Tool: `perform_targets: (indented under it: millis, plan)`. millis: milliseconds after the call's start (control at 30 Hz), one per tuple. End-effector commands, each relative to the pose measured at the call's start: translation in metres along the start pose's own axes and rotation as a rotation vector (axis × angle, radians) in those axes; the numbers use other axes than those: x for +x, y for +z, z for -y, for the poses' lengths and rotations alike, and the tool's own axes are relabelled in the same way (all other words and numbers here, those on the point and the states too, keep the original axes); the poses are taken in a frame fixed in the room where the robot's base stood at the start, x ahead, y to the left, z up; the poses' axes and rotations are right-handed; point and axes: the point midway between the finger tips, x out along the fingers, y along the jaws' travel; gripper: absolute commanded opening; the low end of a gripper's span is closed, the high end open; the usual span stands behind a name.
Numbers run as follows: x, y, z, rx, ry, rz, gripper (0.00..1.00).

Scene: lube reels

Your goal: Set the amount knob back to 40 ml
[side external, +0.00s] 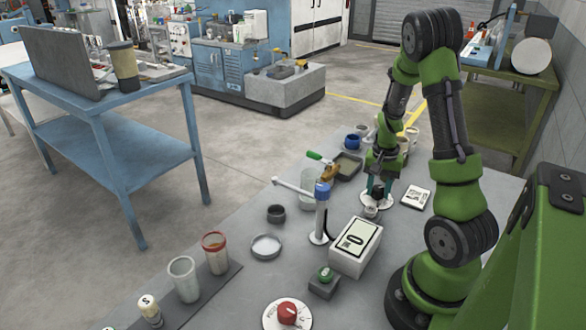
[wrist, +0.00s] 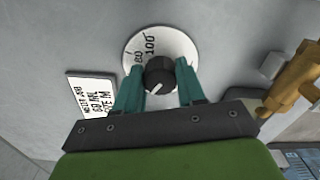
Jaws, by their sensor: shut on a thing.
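The amount knob (wrist: 160,72) is a dark round knob with a white pointer line, in the middle of a white dial (wrist: 182,48). In the wrist view its pointer line slants to the lower left. The mark 100 shows at the top of the dial, with a smaller-looking, unclear number to its left; the lower dial is hidden by the fingers and gripper. My gripper (wrist: 159,88) has its teal fingers shut on the knob, one at each side. In the side view, my gripper (side external: 376,190) reaches down over the white dial plate (side external: 389,206).
A printed card (wrist: 91,91) lies beside the dial. A white box reading 0 (side external: 356,237), a blue-topped post (side external: 321,205) and a brass tap (side external: 330,173) stand close by. A green button (side external: 325,274) and a red-knobbed dial (side external: 287,313) are nearer the camera.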

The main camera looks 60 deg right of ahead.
Motion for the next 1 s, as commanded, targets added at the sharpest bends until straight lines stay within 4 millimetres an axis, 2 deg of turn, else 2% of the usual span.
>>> perform_targets:
  millis: [33, 67, 200, 233, 500, 633, 767, 1000]
  plan:
    - [0.002, 0.004, 0.002, -0.009, 0.001, 0.008, 0.09]
    - [0.002, 0.004, 0.002, -0.009, 0.001, 0.008, 0.41]
    - [0.002, 0.003, 0.001, -0.006, 0.002, 0.008, 0.62]
    - [0.002, 0.003, 0.001, -0.006, 0.002, 0.007, 0.64]
    - [0.0, 0.001, 0.0, -0.002, 0.001, 0.003, 0.64]
    - [-0.009, 0.0, 0.001, -0.001, -0.002, 0.0, 0.64]
    - [-0.032, 0.0, 0.001, -0.001, -0.004, -0.002, 0.64]
    - [-0.092, 0.0, 0.002, -0.003, -0.005, -0.003, 0.64]
